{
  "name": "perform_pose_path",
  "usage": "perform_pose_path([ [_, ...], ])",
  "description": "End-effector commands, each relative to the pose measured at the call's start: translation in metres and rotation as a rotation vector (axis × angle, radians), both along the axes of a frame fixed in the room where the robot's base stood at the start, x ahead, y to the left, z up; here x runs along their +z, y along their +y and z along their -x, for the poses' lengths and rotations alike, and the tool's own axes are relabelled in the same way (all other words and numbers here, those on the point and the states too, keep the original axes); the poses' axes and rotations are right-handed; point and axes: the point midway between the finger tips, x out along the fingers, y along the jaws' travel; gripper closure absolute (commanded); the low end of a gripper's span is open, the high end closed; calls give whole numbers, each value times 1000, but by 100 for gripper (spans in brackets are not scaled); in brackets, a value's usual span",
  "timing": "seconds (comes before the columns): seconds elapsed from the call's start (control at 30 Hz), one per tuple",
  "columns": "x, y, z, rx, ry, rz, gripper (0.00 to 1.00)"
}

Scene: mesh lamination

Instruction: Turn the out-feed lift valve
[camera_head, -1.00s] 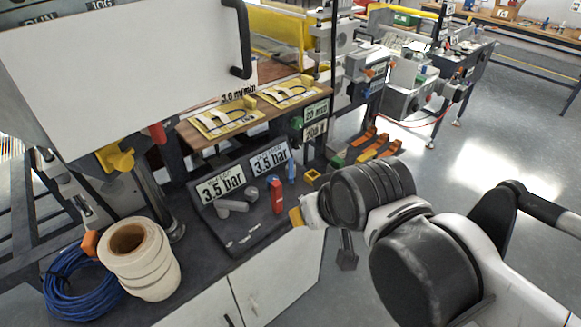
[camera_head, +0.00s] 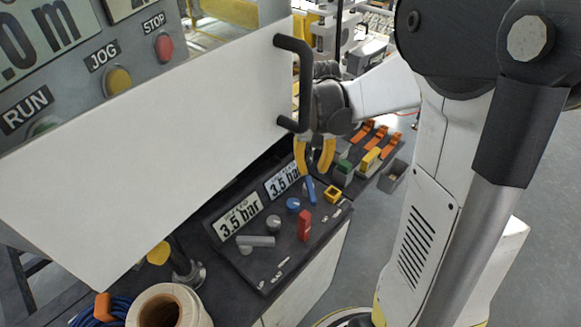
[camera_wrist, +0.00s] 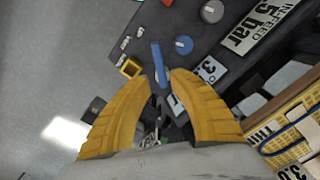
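The valve panel (camera_head: 285,262) is dark and sloped, with two 3.5 bar displays. The nearer display (camera_head: 240,215) reads IN-FEED in the wrist view (camera_wrist: 262,25); the farther one (camera_head: 283,181) is partly covered. A blue lever (camera_head: 311,192) stands beside the farther display, and a red lever (camera_head: 304,226) stands nearer. My gripper (camera_head: 312,172) points down over the blue lever, its yellow fingers apart. In the wrist view, the end of the blue lever (camera_wrist: 157,58) lies between or just below the fingertips (camera_wrist: 163,76); contact cannot be told.
A blue knob (camera_head: 293,204), a grey knob (camera_head: 273,222) and a grey handle (camera_head: 256,241) are on the panel. A yellow square part (camera_head: 332,193) is right of the blue lever. A white cover with a black handle (camera_head: 304,85) stands close left of my gripper. A tape roll (camera_head: 168,306) sits front left.

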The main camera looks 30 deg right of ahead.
Motion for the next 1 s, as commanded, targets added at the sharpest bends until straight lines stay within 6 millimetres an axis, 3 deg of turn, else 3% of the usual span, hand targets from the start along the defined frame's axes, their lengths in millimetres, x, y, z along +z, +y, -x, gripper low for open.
perform_pose_path([
  [0.3, -62, 0, 0, 1, -1, 0, 75],
  [0.5, -93, 0, 0, 1, -2, 1, 75],
  [0.93, -103, 0, 0, 1, -2, 1, 75],
  [0.97, -103, 0, 0, 1, -2, 1, 79],
  [1.0, -103, 0, 0, 1, -2, 1, 91],
])
